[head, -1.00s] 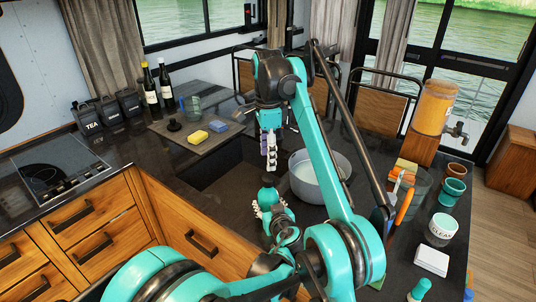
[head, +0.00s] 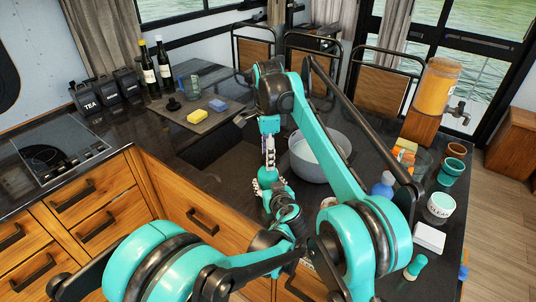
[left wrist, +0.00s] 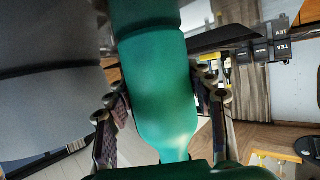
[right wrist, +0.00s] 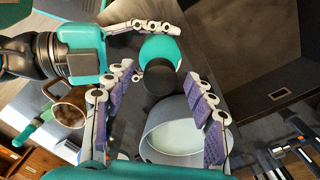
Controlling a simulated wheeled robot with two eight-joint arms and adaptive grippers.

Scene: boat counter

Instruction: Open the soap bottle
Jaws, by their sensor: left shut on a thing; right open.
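The soap bottle is a teal bottle with a dark cap. In the head view the bottle (head: 271,184) is upright, its top partly hidden behind my right gripper (head: 270,163). My left gripper (head: 264,190) is shut on its body; in the left wrist view the bottle (left wrist: 160,85) sits between the fingers. In the right wrist view the dark cap (right wrist: 161,80) lies between the spread fingers of my right gripper (right wrist: 160,100), which is open. I cannot tell whether those fingers touch the cap.
A grey pot (head: 308,163) stands just right of the bottle. A blue bottle (head: 383,187), a white tub (head: 439,206) and terracotta cups (head: 456,151) are on the right. A yellow sponge (head: 197,116) and blue sponge (head: 218,105) lie on the board at the back left.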

